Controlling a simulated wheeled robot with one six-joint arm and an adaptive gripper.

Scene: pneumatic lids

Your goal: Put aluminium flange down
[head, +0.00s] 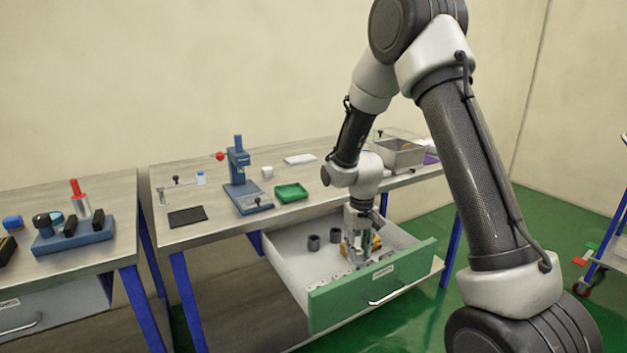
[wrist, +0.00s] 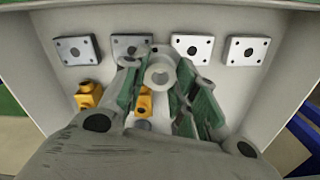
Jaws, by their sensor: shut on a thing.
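The aluminium flange (wrist: 159,76), a pale grey round piece with a central hole, is between my fingertips in the wrist view. My gripper (wrist: 157,88) is shut on it. In the head view my gripper (head: 357,256) points down into the open drawer with the green front (head: 330,304). The fingers hide most of the flange there. I cannot tell whether the flange touches the drawer floor.
Several square plates with holes (wrist: 79,50) lie in a row in the drawer. Yellow fittings (wrist: 88,93) and dark grey rings (head: 314,242) are also inside.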

